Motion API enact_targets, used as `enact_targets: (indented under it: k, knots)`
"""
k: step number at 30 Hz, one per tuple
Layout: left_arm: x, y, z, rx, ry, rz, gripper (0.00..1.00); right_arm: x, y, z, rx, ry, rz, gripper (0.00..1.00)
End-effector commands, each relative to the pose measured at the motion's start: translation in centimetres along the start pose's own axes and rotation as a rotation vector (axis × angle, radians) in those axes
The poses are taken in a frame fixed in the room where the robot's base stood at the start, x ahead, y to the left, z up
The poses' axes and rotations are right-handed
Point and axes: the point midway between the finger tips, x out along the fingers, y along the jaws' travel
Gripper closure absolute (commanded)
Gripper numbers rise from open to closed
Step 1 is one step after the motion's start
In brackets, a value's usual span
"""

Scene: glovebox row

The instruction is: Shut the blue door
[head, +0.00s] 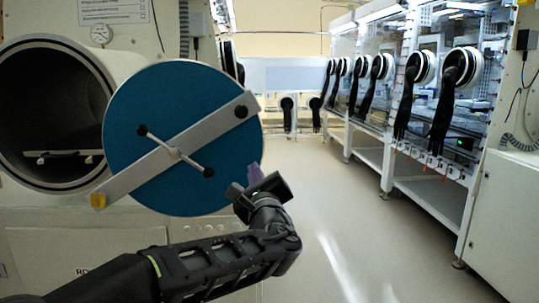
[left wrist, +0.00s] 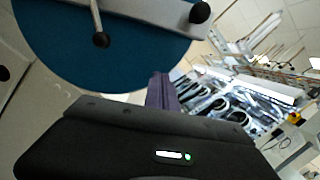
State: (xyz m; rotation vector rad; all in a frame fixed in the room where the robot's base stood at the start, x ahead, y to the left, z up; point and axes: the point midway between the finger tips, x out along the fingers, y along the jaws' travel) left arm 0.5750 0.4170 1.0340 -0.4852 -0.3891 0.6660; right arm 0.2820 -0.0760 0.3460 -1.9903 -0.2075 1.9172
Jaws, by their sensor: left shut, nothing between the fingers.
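The blue door (head: 150,105) is a round disc with a pale metal bar (head: 200,130) across it and a dark-knobbed handle at its middle. It stands open, swung out to the right of the round chamber mouth (head: 35,110), whose dark inside shows. In the left wrist view the blue door (left wrist: 60,50) fills the upper left. My left gripper (head: 255,175) is at the door's lower right edge, its purple-grey fingers shut and empty. The fingers (left wrist: 160,92) also show in the left wrist view, near the rim; I cannot tell whether they touch it. My right gripper is not in view.
A row of gloveboxes with black gloves (head: 440,110) runs along the right. The aisle floor (head: 350,230) between is clear. A gauge (head: 101,33) sits above the chamber. A white cabinet (head: 505,210) stands at the right edge.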

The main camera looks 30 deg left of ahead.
Motion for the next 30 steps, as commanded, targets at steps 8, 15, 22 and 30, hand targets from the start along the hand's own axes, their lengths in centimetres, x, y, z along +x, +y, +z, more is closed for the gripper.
enact_targets:
  k: [8,15,22,30]
  knots:
    - [0.0,0.4,0.9,0.049,-0.04,0.014,1.0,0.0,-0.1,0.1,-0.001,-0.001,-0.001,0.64]
    - [0.3,0.4,0.8,0.047,-0.037,0.014,1.0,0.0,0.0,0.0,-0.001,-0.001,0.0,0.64]
    - [2.6,0.5,0.8,0.047,-0.037,0.016,1.0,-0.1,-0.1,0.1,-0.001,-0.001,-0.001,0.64]
    - [7.8,0.6,1.0,0.047,-0.036,0.017,1.0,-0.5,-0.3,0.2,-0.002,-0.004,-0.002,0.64]
